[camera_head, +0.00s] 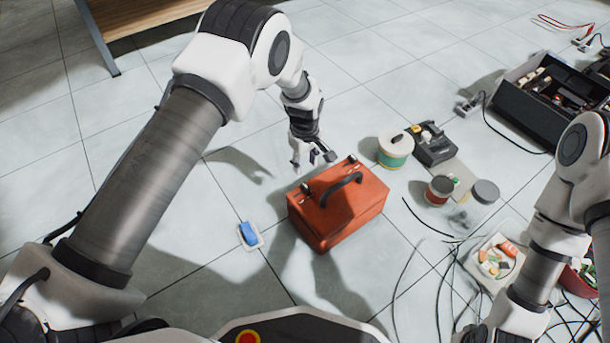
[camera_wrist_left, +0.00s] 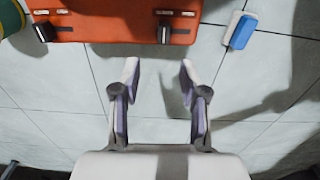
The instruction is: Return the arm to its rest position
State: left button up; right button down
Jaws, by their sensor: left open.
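My left arm comes in from the left in the head view. My left gripper (camera_head: 312,160) hangs above the floor, just behind the red toolbox (camera_head: 335,212). In the left wrist view my left gripper (camera_wrist_left: 160,80) has its two fingers apart with only floor tiles between them. It is open and empty. The red toolbox (camera_wrist_left: 120,22) lies beyond the fingertips there. My right arm shows at the right edge of the head view; its gripper cannot be made out.
A blue and white block (camera_head: 248,234) lies left of the toolbox. A white-green tub (camera_head: 395,148), a spool (camera_head: 439,190), cables and a tray (camera_head: 494,262) lie to the right. A black open case (camera_head: 550,100) stands at the right. The tiled floor at left is mostly clear.

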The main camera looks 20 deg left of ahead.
pick_arm(q)
notch_tip(320, 180, up, 3)
jog(key=shift+r, duration=0.15)
dwell(0.3)
